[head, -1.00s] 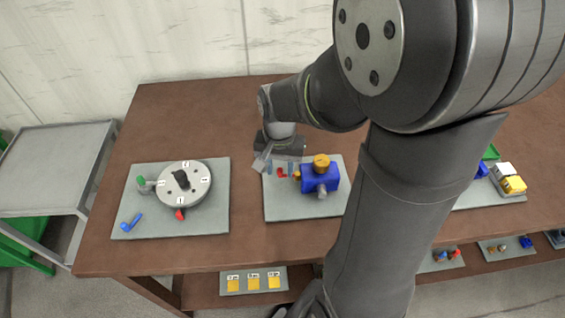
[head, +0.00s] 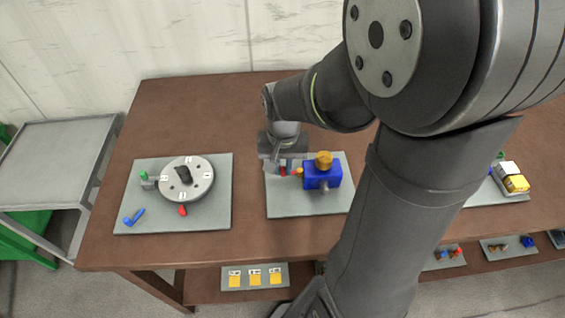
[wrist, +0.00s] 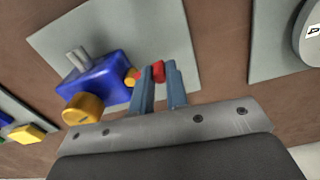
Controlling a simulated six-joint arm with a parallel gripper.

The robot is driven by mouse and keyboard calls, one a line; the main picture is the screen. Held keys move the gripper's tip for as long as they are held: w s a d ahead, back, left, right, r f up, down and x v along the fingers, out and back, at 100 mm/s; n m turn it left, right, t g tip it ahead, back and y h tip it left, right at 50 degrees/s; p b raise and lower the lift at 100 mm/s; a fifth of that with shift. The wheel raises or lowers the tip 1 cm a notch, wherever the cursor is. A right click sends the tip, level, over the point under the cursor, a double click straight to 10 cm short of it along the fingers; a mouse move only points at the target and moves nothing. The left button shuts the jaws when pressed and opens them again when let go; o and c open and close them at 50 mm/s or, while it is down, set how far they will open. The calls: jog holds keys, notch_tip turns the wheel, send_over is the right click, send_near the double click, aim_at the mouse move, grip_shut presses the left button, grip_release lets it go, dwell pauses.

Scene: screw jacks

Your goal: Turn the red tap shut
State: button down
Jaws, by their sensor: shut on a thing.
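The red tap (wrist: 158,71) sits beside a blue block (wrist: 102,82) with a yellow-orange knob (wrist: 83,108) on top. My gripper (wrist: 156,74) is shut on the red tap, with one blue-grey finger on each side of it. In the head view the blue block (head: 322,175) stands on the middle grey mat (head: 300,208), and my gripper (head: 278,167) is down at its left side. The red tap (head: 284,172) is partly hidden there by my fingers. A small orange piece (wrist: 131,77) on the block is close to the tap. I cannot tell how far the tap is turned.
A round grey disc (head: 200,168) with a red peg (head: 183,210) is on the left mat, beside a loose blue part (head: 134,217). A white and yellow block (head: 511,178) is on the right mat. Bare brown table (head: 249,140) lies between the left and middle mats.

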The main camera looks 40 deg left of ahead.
jog(key=n, duration=0.1)
jog(key=d+n, duration=0.1)
jog(key=n, duration=0.1)
jog(key=shift+s+d+n, duration=0.2)
jog(key=shift+s+n, duration=0.1)
jog(key=n, duration=0.1)
jog(key=d+n, duration=0.1)
jog(key=n, duration=0.1)
jog(key=shift+s+d+n, duration=0.1)
jog(key=shift+d+n, duration=0.1)
jog(key=shift+n, duration=0.1)
jog(key=n, duration=0.1)
jog(key=d+n, duration=0.1)
jog(key=n, duration=0.1)
jog(key=shift+d+n, duration=0.15)
jog(key=shift+n, duration=0.15)
jog(key=shift+w+d+n, duration=0.25)
jog(key=shift+d+n, duration=0.05)
jog(key=shift+n, duration=0.65)
jog(key=shift+w+d+n, duration=0.25)
jog(key=shift+d+n, duration=0.05)
jog(key=shift+n, duration=0.65)
jog(key=c, duration=1.4)
grip_release()
